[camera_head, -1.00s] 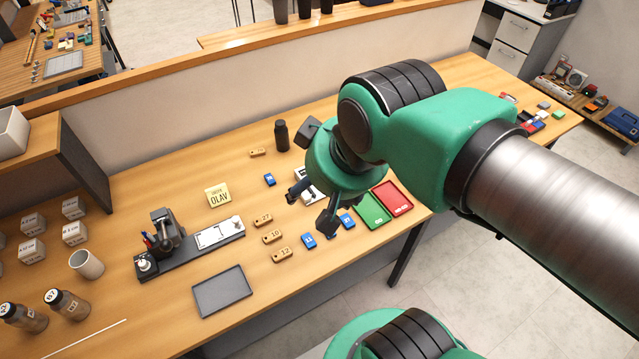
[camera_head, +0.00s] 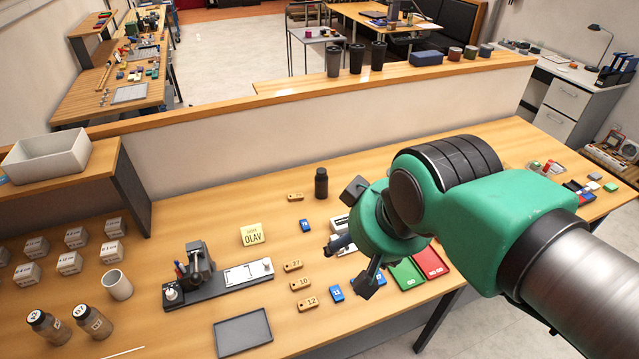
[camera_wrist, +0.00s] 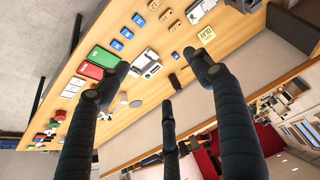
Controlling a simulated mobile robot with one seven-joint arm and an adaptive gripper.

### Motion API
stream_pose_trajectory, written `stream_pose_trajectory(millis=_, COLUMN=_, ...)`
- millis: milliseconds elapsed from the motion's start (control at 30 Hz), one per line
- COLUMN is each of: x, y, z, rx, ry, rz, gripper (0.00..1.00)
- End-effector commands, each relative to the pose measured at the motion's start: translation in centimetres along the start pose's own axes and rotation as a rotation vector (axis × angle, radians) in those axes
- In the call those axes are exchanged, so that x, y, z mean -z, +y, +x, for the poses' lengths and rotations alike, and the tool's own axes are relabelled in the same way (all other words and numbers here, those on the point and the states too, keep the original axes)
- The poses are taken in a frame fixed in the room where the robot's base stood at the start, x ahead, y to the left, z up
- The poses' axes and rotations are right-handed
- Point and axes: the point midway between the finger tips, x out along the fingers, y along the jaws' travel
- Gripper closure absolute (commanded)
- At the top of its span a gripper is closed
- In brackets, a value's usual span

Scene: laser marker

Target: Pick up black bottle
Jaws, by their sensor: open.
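The black bottle (camera_head: 321,183) stands upright on the wooden table near the low back wall, left of my gripper in the head view. In the wrist view a small dark shape between the fingers, which looks like the bottle (camera_wrist: 174,81), stands beyond the fingertips. My gripper (camera_head: 346,255) is open and empty above the table, to the right of and nearer than the bottle, and apart from it. Its three dark fingers (camera_wrist: 155,75) are spread in the wrist view.
A wooden tag (camera_head: 295,197) and a blue tile (camera_head: 305,225) lie near the bottle. The OLAV sign (camera_head: 252,234), a black fixture (camera_head: 218,283) and a dark tray (camera_head: 242,333) are nearer left. Green (camera_head: 406,273) and red (camera_head: 430,262) trays lie right. Dark cups (camera_head: 356,58) stand on the back ledge.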

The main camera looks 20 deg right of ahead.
Motion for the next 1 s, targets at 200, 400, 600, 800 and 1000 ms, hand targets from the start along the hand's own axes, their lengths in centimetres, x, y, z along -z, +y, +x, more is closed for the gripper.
stream_pose_trajectory(millis=200, x=0.0, y=0.0, z=0.0, rx=0.000, ry=0.000, rz=0.000, gripper=0.36)
stream_pose_trajectory(millis=400, x=0.6, y=0.0, z=-0.1, rx=-0.001, ry=-0.003, rz=0.003, gripper=0.36)
stream_pose_trajectory(millis=600, x=3.1, y=0.3, z=-0.2, rx=-0.005, ry=-0.020, rz=0.018, gripper=0.36)
stream_pose_trajectory(millis=800, x=7.7, y=0.8, z=0.3, rx=-0.013, ry=-0.049, rz=0.045, gripper=0.36)
stream_pose_trajectory(millis=1000, x=12.7, y=1.5, z=1.4, rx=-0.022, ry=-0.080, rz=0.077, gripper=0.36)
